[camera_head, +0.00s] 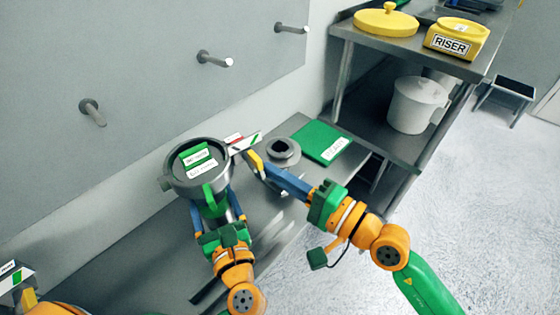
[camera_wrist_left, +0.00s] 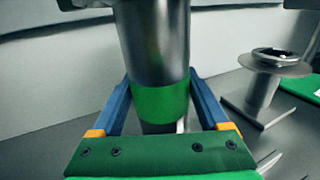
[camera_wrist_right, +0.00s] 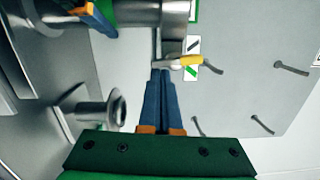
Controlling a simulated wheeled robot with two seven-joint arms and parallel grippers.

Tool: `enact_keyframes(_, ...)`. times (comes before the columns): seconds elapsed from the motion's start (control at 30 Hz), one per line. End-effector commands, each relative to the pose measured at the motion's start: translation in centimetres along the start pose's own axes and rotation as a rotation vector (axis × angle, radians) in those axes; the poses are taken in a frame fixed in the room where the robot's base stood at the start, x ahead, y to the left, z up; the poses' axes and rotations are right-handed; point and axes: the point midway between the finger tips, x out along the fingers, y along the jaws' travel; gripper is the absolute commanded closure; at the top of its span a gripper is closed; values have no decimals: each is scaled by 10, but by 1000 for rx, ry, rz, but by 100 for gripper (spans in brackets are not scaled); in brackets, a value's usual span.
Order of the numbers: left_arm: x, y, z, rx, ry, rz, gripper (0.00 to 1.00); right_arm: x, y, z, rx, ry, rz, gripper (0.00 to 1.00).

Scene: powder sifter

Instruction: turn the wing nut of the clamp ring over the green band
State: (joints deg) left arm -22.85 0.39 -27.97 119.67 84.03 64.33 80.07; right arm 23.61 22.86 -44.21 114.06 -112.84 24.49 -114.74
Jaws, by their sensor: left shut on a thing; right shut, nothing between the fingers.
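The grey sifter drum (camera_head: 167,182) stands at the centre-left, with two labels on green inside its rim. In the left wrist view its metal neck (camera_wrist_left: 153,45) carries the green band (camera_wrist_left: 160,103). My left gripper (camera_head: 211,205) is shut around the neck at the band, one blue finger (camera_wrist_left: 205,100) on each side. A yellow-tipped lever (camera_head: 255,159), apparently the wing nut, sits at the drum's right beside a striped card (camera_head: 245,142). It also shows in the right wrist view (camera_wrist_right: 189,61). My right gripper (camera_wrist_right: 162,72) is shut and empty, its tips at the lever's grey end; contact is unclear.
A grey flanged spool (camera_head: 283,151) and a green labelled mat (camera_head: 320,141) lie right of the drum. A shelf holds a white pot (camera_head: 417,105), a yellow lid (camera_head: 386,21) and a yellow RISER block (camera_head: 456,38). Pegs (camera_head: 215,59) jut from the wall.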

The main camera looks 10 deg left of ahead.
Motion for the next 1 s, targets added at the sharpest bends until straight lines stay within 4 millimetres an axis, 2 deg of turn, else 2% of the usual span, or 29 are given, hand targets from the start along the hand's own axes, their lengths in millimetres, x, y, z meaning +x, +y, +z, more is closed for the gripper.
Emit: enact_keyframes(1.0, 0, 0, -2, 1, 5, -1, 100, 0, 3, 2, 85, -1, -21, 100)
